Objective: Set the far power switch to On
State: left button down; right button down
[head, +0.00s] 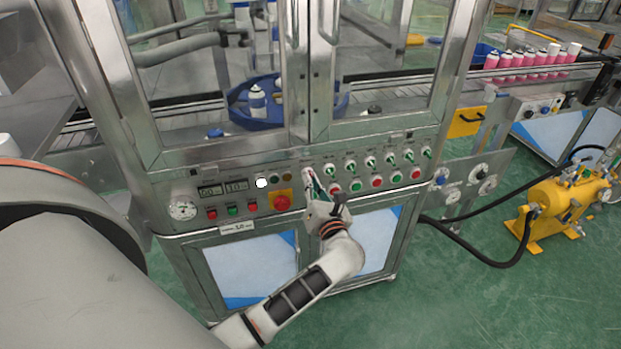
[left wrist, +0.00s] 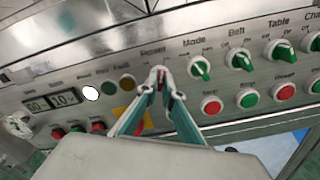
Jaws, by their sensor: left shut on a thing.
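The steel control panel (head: 240,190) runs along the front of the glazed machine. My left gripper (head: 310,178) is at the panel, just left of the row of green-and-white rotary switches. In the left wrist view, its two fingertips (left wrist: 160,74) are closed together under a small label, left of the Mode switch (left wrist: 200,68). They are shut on a switch at that spot, which they almost wholly hide, so its setting cannot be read. My right gripper is not in view.
Right of the fingers are the Belt switch (left wrist: 239,60), the Table switch (left wrist: 279,52) and a red button (left wrist: 211,105). To the left are a red emergency knob (head: 282,202) and digital displays (head: 222,189). A yellow pump (head: 565,205) stands at the right.

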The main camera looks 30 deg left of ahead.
pick_arm(q)
jog(key=shift+m, duration=0.5)
jog(key=c, duration=2.2)
grip_release()
jog(key=v, duration=1.2)
jog(key=shift+s, duration=0.1)
